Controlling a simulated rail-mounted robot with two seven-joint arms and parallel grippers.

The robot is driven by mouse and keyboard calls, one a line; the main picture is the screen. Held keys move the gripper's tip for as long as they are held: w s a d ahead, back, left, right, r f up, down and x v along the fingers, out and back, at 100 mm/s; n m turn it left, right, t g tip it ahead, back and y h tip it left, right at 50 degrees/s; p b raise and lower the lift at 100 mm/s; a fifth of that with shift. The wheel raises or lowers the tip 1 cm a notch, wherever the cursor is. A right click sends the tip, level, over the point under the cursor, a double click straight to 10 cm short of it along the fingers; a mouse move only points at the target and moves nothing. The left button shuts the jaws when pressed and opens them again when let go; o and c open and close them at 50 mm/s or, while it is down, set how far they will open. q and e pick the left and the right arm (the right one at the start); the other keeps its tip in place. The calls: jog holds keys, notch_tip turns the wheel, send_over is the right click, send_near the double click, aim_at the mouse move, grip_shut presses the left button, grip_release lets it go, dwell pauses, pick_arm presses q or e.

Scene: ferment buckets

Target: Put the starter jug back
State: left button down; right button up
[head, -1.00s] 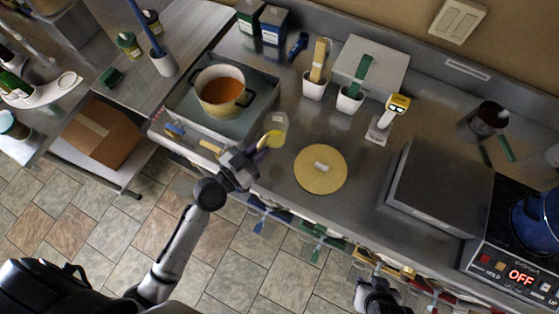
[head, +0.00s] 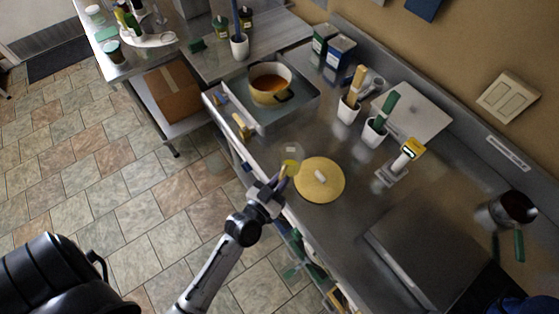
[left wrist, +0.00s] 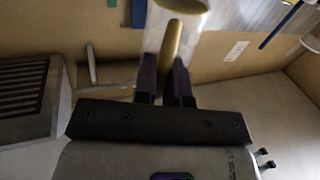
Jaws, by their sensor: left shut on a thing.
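The starter jug (head: 291,163) is a small clear jug with yellow contents and a yellowish handle. In the head view it shows at the front edge of the steel counter, beside the round yellow lid (head: 325,186). My left gripper (head: 280,180) is shut on the jug's handle. In the left wrist view the handle stands between the dark fingers (left wrist: 168,82), and the jug (left wrist: 184,5) is cut off by the top edge. I cannot tell how high the jug is above the counter. My right gripper is not in view.
White cups with tools (head: 348,112) and a yellow-headed device (head: 411,150) stand behind the lid. A dark flat box (head: 425,250) takes up the right.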

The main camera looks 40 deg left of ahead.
pick_arm(q)
jog(key=w+a+f+b, duration=0.4)
jog(key=a+b, duration=0.1)
jog(key=w+a+f+b, duration=0.2)
jog(key=a+b, duration=0.1)
jog(key=shift+a+f, duration=0.2)
jog(key=shift+w+a+f+b, duration=0.2)
jog(key=shift+w+a+b, duration=0.25)
jog(key=shift+a, duration=0.1)
notch_tip(320, 180, down, 4)
jog(key=b, duration=0.4)
jog(key=shift+f, duration=0.2)
jog(key=c, duration=1.2)
grip_release()
jog(key=shift+r, duration=0.1)
